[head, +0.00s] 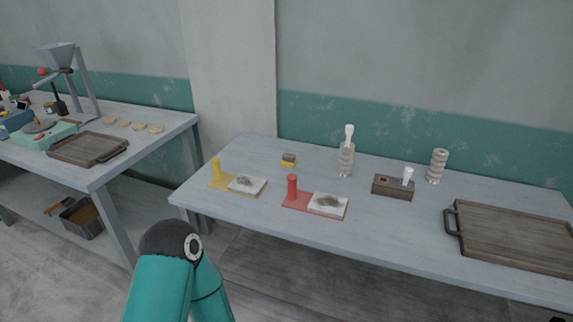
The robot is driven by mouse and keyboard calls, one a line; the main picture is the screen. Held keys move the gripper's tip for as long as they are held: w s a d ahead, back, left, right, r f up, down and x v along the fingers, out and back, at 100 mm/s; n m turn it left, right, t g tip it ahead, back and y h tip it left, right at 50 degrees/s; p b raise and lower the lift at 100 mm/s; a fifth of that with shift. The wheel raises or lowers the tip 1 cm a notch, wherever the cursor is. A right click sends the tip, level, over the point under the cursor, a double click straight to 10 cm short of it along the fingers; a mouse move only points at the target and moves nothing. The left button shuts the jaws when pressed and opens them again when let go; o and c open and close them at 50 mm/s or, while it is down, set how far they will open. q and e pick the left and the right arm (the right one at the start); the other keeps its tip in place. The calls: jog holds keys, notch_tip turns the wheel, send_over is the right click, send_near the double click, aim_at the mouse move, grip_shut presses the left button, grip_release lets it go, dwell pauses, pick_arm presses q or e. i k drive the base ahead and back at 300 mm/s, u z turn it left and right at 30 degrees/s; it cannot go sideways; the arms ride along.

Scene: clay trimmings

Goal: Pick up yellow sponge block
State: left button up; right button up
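A small block (288,160), yellow below with a grey-brown top, lies near the back left of the right-hand table (370,234); it looks like the yellow sponge block. It stands clear of other things, behind the yellow and red boards. A teal link and dark joint of my own arm rise at the bottom, left of centre, in front of the table and well away from the block.
A yellow board (217,186) and red board (292,200) have upright posts and white slabs with grey clay. Behind stand ribbed holders (346,162) (436,167) and a dark box (391,189). A wooden tray (512,236) fills the right. Another table stands left.

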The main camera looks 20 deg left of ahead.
aim_at(289, 160)
jog(key=k, duration=1.1)
jog(key=u, duration=0.85)
jog(key=i, duration=2)
jog(key=z, duration=0.75)
jog(key=k, duration=0.85)
jog(key=z, duration=0.15)
jog(key=i, duration=0.55)
